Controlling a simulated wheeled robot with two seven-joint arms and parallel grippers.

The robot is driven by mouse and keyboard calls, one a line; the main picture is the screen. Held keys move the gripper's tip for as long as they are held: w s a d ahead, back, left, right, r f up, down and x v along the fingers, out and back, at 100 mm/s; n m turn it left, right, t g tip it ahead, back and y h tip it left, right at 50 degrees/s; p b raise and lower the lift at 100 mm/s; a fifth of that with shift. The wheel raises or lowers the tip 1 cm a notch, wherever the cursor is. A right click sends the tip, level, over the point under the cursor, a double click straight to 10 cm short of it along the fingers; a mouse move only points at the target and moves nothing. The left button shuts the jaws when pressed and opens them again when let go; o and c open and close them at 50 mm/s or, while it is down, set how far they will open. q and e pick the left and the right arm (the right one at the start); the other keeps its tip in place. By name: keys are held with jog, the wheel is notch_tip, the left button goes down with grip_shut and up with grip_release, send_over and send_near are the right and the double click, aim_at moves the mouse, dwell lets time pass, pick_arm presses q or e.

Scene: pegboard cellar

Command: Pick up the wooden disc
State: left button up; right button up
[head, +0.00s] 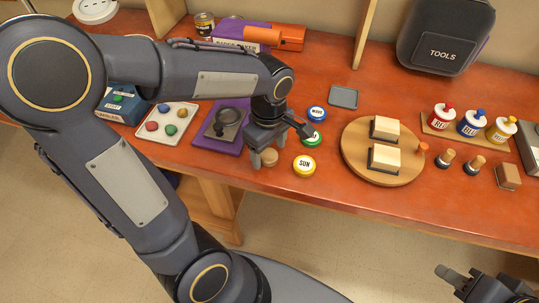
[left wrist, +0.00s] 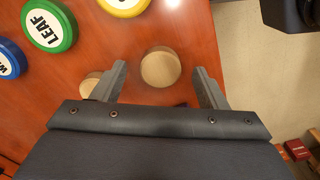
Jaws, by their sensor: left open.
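The wooden disc (head: 269,157) is small, round and light tan, and lies flat near the table's front edge. In the left wrist view the disc (left wrist: 160,67) sits between the two fingers, with clear gaps on both sides. My left gripper (head: 268,149) is open and empty above it, pointing down; its fingers also show in the left wrist view (left wrist: 163,82). A second tan round piece (left wrist: 90,84) is partly hidden behind the left finger there. My right gripper (head: 482,281) is at the bottom right, partly cut off, away from the table items.
A yellow SUN disc (head: 304,166), a green disc (head: 312,139) and a blue disc (head: 316,114) lie right of the gripper. A round board (head: 353,150) with two blocks stands further right. A purple mat (head: 236,148) lies left. The front edge is close.

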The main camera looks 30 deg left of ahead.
pick_arm(q)
jog(key=shift+f, duration=0.5)
jog(key=c, duration=1.1)
jog(key=shift+o, duration=0.2)
jog(key=shift+r, duration=0.15)
